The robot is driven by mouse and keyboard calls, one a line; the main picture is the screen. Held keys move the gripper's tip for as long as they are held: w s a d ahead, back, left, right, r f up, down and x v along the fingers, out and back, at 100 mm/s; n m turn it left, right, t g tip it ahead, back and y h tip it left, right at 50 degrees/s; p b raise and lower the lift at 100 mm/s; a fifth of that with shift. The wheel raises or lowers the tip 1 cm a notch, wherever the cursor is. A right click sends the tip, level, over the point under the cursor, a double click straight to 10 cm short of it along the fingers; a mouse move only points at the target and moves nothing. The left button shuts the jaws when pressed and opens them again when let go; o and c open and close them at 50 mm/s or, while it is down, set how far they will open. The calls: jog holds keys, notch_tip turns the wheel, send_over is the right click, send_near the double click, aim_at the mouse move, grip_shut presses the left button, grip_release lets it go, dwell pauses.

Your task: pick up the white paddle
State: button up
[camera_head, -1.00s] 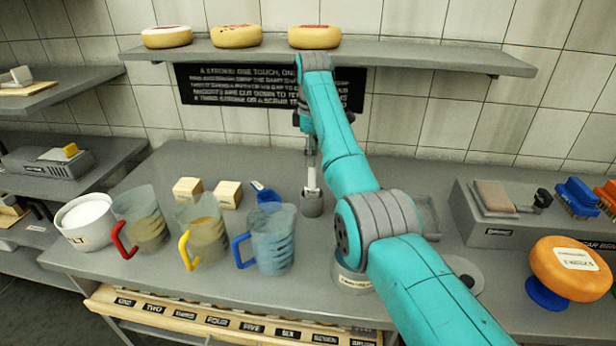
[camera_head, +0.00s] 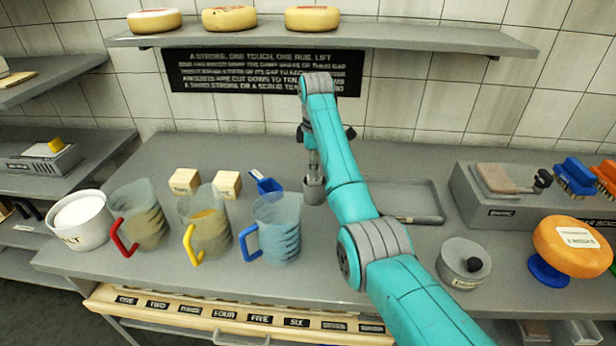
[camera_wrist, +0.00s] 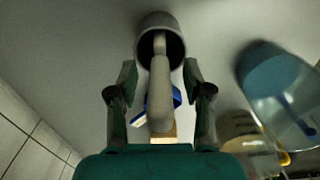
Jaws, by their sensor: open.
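The white paddle (camera_wrist: 160,88) stands with its lower end in a small round grey holder (camera_wrist: 160,45). In the wrist view its pale shaft runs between the two fingers of my gripper (camera_wrist: 160,73). The fingers are open, with a gap on each side of the paddle. In the head view the holder (camera_head: 313,190) stands on the counter behind the blue-handled jug, and my gripper is right above it. There my arm and gripper hide most of the paddle.
Jugs with red (camera_head: 140,218), yellow (camera_head: 205,222) and blue (camera_head: 272,228) handles stand left of the holder.

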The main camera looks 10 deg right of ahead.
jog(key=shift+f, duration=0.95)
grip_shut()
jog(key=shift+r, duration=0.1)
